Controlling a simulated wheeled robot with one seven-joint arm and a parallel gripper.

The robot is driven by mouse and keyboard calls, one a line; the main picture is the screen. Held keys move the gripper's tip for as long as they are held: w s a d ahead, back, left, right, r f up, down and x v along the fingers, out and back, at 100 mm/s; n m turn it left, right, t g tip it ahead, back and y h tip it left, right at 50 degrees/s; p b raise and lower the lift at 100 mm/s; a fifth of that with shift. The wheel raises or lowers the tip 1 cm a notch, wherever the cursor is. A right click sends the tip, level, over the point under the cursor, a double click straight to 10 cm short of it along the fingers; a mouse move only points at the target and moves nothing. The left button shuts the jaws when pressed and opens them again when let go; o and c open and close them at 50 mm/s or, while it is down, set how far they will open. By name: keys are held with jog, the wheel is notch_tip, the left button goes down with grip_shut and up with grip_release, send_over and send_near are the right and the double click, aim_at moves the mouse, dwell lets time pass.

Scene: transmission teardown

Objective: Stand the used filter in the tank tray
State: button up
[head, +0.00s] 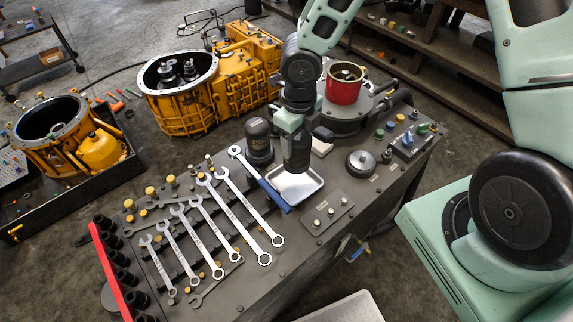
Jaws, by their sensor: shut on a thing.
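My gripper (293,128) is above the bench, pointing down, and is shut on a dark upright cylinder, which I take to be the used filter (297,154). The fingers are hard to tell apart from the dark cylinder. The visible part of the tray is empty.
A dark domed canister (259,141) stands close left of the tray. A blue-handled wrench (272,194) lies along the tray's left side, near several other wrenches (213,225). A red pot (344,83) stands behind, and a round dark cap (361,163) sits to the right.

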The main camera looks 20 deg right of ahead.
jog(key=shift+w+f, duration=0.25)
jog(key=shift+f, duration=0.05)
notch_tip(320, 180, down, 9)
jog(key=shift+f+b, duration=0.15)
jog(key=shift+b, duration=0.3)
jog(key=o, duration=1.6)
jog(key=shift+f, duration=0.15)
